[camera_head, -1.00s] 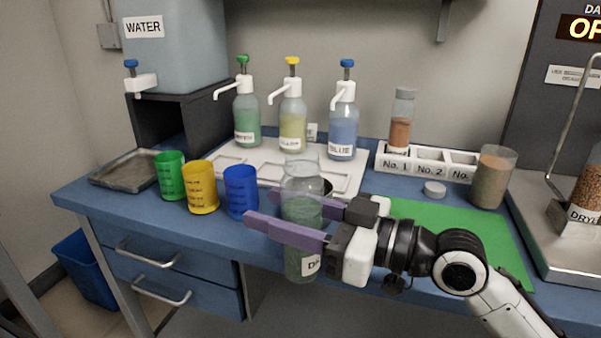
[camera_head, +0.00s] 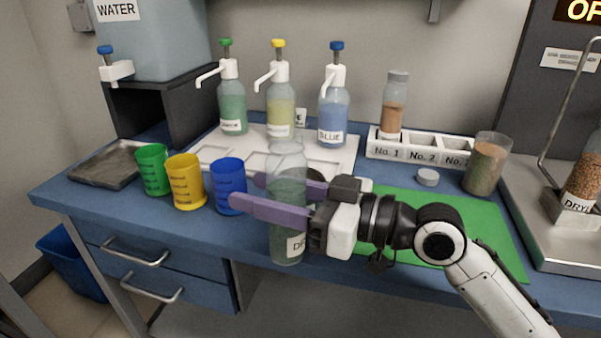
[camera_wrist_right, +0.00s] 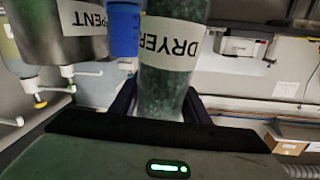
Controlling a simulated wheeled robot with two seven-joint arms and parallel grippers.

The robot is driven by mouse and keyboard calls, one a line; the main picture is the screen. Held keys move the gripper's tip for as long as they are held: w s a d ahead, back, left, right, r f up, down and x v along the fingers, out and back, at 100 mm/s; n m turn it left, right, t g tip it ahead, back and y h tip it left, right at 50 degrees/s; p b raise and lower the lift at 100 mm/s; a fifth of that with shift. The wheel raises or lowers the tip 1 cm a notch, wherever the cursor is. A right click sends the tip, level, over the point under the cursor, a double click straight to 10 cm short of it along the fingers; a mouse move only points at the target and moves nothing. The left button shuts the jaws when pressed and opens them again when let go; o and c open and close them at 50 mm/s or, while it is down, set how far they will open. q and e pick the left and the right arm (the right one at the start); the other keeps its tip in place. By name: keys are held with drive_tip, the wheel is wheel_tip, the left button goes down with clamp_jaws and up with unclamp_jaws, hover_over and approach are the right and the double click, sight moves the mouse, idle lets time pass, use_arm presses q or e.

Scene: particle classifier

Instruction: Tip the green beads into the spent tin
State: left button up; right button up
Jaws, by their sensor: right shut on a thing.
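My right gripper (camera_head: 245,190) is shut on a clear bottle (camera_head: 287,205) with green beads inside, held upright in front of the counter edge. Its label, partly cut off in the head view, reads DRYER in the right wrist view (camera_wrist_right: 170,45), where the text is upside down. The spent tin (camera_wrist_right: 65,40) shows in the right wrist view as a grey metal can left of the bottle, its label partly cut off. My left gripper is not in view.
Green, yellow and blue cups (camera_head: 230,186) stand left of the bottle. Pump bottles (camera_head: 333,115) stand behind on a white tray. A green mat (camera_head: 480,225), a small grey-white cap (camera_head: 428,177), a beaker (camera_head: 485,165) and a numbered rack (camera_head: 415,153) are to the right.

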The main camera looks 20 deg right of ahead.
drive_tip(key=shift+w+d+f+m+g+p, duration=0.1)
drive_tip(key=shift+f+m+g+p, duration=0.2)
drive_tip(key=shift+m+p, duration=0.95)
drive_tip(key=shift+a+f+m+g+p, duration=0.1)
drive_tip(key=shift+f+m+g+p, duration=0.25)
drive_tip(key=shift+m+p, duration=0.9)
drive_tip(key=shift+w+d+f+m+g+p, duration=0.1)
drive_tip(key=shift+f+m+g+p, duration=0.2)
drive_tip(key=shift+m+p, duration=0.95)
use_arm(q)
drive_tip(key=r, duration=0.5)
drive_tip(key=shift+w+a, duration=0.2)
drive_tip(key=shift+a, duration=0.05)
use_arm(e)
drive_tip(key=shift+s+f+h, duration=0.15)
drive_tip(key=shift+f+h, duration=0.05)
drive_tip(key=shift+h, duration=0.1)
use_arm(q)
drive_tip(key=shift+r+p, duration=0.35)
drive_tip(key=shift+p, duration=0.1)
use_arm(e)
drive_tip(key=shift+s+f+m, duration=0.1)
drive_tip(key=shift+f+m, duration=0.1)
drive_tip(key=shift+m, duration=0.05)
